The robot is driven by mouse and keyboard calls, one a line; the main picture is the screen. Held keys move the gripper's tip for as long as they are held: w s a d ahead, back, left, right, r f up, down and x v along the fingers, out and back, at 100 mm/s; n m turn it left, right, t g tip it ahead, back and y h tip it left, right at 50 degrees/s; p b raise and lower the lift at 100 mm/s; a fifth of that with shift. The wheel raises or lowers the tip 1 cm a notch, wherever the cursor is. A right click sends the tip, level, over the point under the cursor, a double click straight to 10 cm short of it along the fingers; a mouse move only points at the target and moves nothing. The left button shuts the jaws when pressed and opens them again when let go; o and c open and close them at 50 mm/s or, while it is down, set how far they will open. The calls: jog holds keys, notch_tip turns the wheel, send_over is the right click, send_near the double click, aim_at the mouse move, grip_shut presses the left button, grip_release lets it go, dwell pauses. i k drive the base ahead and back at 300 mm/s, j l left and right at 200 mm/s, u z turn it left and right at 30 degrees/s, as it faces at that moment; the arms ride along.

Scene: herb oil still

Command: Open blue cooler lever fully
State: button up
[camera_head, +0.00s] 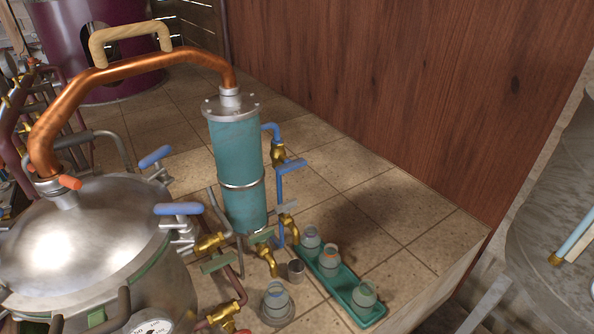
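The cooler is an upright teal cylinder (237,172) with a silver top flange, in the middle of the head camera view. A blue pipe (281,190) runs beside its right side, with a brass valve (278,153) near its top. A blue lever (291,166) sits by this valve and points right, roughly crosswise to the upright pipe. My gripper is not in view, so its state does not show.
A steel pot (80,240) with blue-handled clamps (178,209) stands at left. A copper pipe (130,68) arches to the cooler. A green tray (327,274) holds several jars near the counter's front right edge. Bare tiles (400,215) lie right of the lever, before a wooden wall.

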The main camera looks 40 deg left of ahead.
aim_at(288, 165)
jog(key=u, duration=1.6)
jog(key=j, duration=0.1)
